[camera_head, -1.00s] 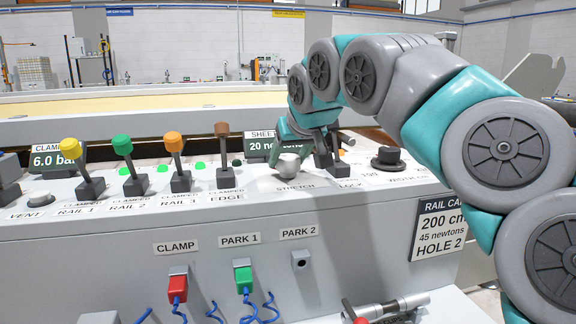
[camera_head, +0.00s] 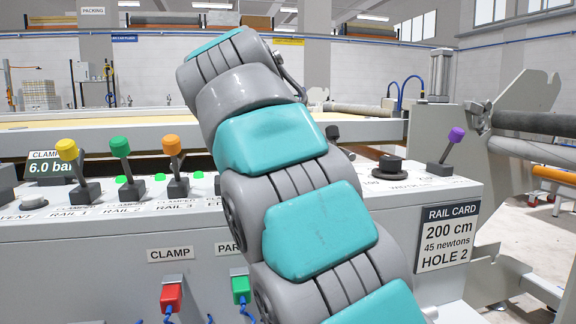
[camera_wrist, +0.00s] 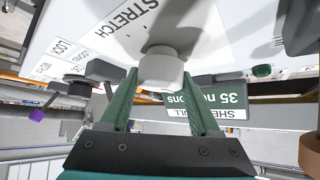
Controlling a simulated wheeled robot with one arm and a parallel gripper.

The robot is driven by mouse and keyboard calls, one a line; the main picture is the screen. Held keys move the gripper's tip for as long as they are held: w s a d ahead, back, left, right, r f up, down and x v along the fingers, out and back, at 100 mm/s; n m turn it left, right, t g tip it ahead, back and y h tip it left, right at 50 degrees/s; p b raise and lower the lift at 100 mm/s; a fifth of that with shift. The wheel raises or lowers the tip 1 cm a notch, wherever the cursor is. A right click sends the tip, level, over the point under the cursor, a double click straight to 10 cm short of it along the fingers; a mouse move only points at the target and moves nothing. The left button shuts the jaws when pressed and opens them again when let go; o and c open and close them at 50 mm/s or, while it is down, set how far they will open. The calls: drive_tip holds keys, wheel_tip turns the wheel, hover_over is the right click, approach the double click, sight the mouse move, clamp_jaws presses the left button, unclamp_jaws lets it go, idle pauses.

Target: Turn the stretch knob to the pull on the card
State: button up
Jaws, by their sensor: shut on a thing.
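The stretch knob (camera_wrist: 162,66) is a pale grey round knob beside the STRETCH label in the wrist view. My gripper (camera_wrist: 162,80) is shut on it, with one green finger on each side. The sheet pull display (camera_wrist: 187,100) is partly behind a finger and reads 35 newtons. The rail card (camera_head: 447,238) on the panel's front reads 200 cm, 45 newtons, HOLE 2. In the head view my arm hides the knob, the gripper and the sheet pull display.
Levers with yellow (camera_head: 67,150), green (camera_head: 120,147) and orange (camera_head: 172,145) knobs stand left of my arm. A black knob (camera_head: 389,165) and a purple-topped lever (camera_head: 453,140) stand right. The clamp display (camera_head: 52,166) reads 6.0 bar.

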drive_tip(key=m+p, duration=0.1)
drive_tip(key=m+g+h+p, duration=0.1)
drive_tip(key=p, duration=0.1)
drive_tip(key=shift+r+h, duration=0.3)
drive_tip(key=m+h+p, duration=0.1)
drive_tip(key=m+p, duration=0.1)
drive_tip(key=p, duration=0.1)
drive_tip(key=shift+f+g, duration=0.1)
drive_tip(key=shift+g, duration=0.3)
drive_tip(key=shift+m, duration=0.3)
drive_tip(key=o, duration=1.4)
drive_tip(key=shift+f, duration=0.15)
drive_tip(key=shift+c, duration=0.2)
